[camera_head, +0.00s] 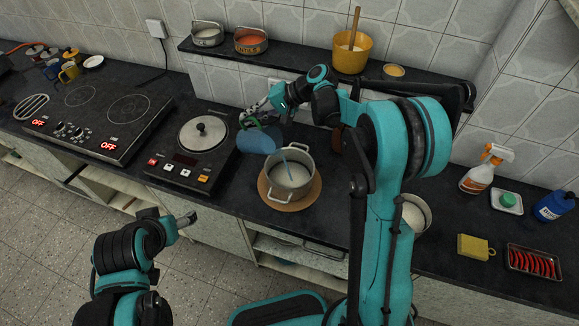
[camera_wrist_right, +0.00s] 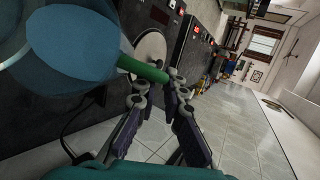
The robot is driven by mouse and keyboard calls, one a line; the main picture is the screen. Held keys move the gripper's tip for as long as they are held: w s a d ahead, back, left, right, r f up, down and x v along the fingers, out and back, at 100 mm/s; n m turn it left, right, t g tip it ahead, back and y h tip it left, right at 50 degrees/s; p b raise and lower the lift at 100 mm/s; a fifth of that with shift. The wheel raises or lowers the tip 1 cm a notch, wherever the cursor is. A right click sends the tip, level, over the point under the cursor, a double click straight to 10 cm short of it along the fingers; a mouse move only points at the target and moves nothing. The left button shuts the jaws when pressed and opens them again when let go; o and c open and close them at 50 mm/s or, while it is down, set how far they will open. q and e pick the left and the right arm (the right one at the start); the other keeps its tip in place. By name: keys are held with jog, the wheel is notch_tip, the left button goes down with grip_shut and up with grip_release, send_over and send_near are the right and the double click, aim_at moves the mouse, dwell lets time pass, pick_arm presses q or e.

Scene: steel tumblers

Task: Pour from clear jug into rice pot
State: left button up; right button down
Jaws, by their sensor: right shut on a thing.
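The clear jug (camera_head: 258,141) holds blue liquid and has a green handle (camera_wrist_right: 146,70). It is tilted, with its mouth toward the rice pot (camera_head: 290,190), and a thin blue stream runs down into the pot. The pot is an open steel pot with pale contents, upright on a round wooden board (camera_head: 312,198). My right gripper (camera_head: 250,117) is shut on the jug's green handle, and its fingers (camera_wrist_right: 160,92) show at the handle in the right wrist view. The jug also fills the upper left there (camera_wrist_right: 75,40). My left gripper (camera_head: 187,220) is away from the counter objects, its jaws unclear.
A single hob with a lidded pan (camera_head: 203,133) stands left of the pot. A shelf (camera_head: 300,66) above holds two pans and a yellow pot (camera_head: 352,52). Another pot (camera_head: 416,212) is partly hidden behind my right arm. A spray bottle (camera_head: 483,171) stands at the right.

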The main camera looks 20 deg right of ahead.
jog(key=shift+s+d+t+y+b, duration=0.4)
jog(key=shift+y+b, duration=0.1)
jog(key=shift+b, duration=0.2)
dwell(1.0)
jog(key=shift+s+d+r+n+t+y+b, duration=0.3)
jog(key=shift+s+d+r+n+y+b, duration=0.15)
jog(key=shift+s+r+y, duration=0.2)
dwell(1.4)
